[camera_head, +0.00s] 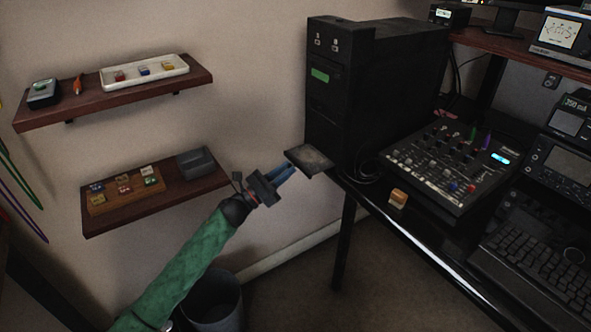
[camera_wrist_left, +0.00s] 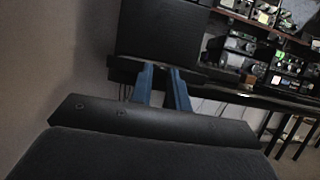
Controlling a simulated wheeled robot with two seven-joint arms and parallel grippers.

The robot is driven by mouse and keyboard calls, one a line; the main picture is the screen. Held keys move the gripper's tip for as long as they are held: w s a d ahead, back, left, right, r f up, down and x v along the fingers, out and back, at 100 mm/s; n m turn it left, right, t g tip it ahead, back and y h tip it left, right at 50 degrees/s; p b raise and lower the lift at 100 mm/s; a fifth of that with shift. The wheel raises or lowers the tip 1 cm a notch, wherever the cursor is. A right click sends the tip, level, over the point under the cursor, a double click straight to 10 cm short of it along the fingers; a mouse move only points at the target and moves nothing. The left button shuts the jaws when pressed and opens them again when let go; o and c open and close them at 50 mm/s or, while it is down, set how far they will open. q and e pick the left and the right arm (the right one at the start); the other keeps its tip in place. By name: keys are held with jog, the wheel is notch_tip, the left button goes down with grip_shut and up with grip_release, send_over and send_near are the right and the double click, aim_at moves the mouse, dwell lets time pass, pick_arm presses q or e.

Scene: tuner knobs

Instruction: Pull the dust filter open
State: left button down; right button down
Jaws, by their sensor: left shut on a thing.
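The dust filter (camera_head: 309,158) is a flat dark panel with a greyish top. It sticks out at the bottom front of the black computer tower (camera_head: 370,95), which stands on the desk. My left gripper (camera_head: 290,170) has its blue fingers shut on the filter's near left edge. In the left wrist view the blue fingers (camera_wrist_left: 160,75) reach up to the dark filter edge, below the tower's face (camera_wrist_left: 160,30). How far the filter extends inside the tower is hidden. My right gripper is not in view.
A mixer panel (camera_head: 450,163) with knobs, a small orange-tan block (camera_head: 398,197) and a keyboard (camera_head: 540,245) are on the desk to the right. Two wall shelves (camera_head: 190,80) hold small items at left. A bin (camera_head: 212,300) stands below my left arm.

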pick_arm(q)
jog(key=shift+a, duration=0.15)
jog(key=c, duration=1.4)
grip_release()
jog(key=shift+o, duration=0.2)
jog(key=s+d+r, duration=0.5)
jog(key=d+r, duration=0.5)
jog(key=r, duration=0.1)
jog(key=shift+d+p, duration=0.25)
jog(key=shift+p, duration=0.2)
jog(key=shift+s, duration=0.1)
